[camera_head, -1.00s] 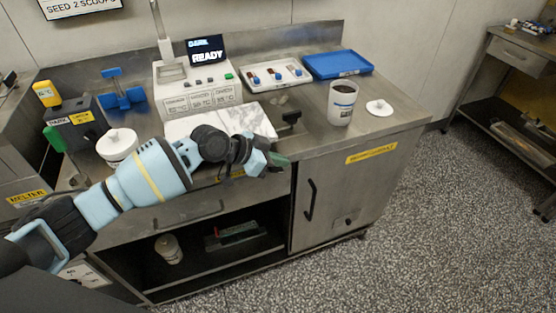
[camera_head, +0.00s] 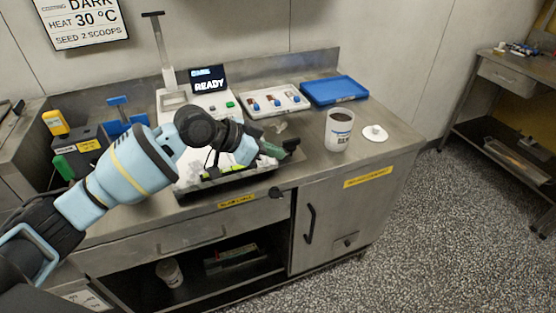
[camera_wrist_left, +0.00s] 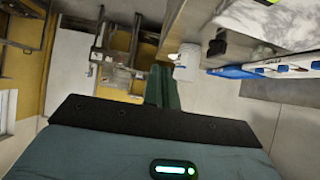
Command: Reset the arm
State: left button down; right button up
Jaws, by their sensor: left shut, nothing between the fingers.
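My left gripper (camera_head: 268,151) reaches in from the left on a blue and black arm. It hangs in front of the worktop, beside a small dark object (camera_head: 291,144); I cannot tell from the head view whether they touch. In the left wrist view its green fingers (camera_wrist_left: 162,88) are together with nothing between them. My right gripper is not in view.
Floor (camera_head: 430,230) at right is clear.

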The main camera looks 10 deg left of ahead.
pick_arm(q)
jog(key=shift+s+r, duration=0.1)
jog(key=shift+r, duration=0.15)
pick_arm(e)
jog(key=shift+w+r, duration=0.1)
pick_arm(q)
jog(key=shift+f, duration=0.15)
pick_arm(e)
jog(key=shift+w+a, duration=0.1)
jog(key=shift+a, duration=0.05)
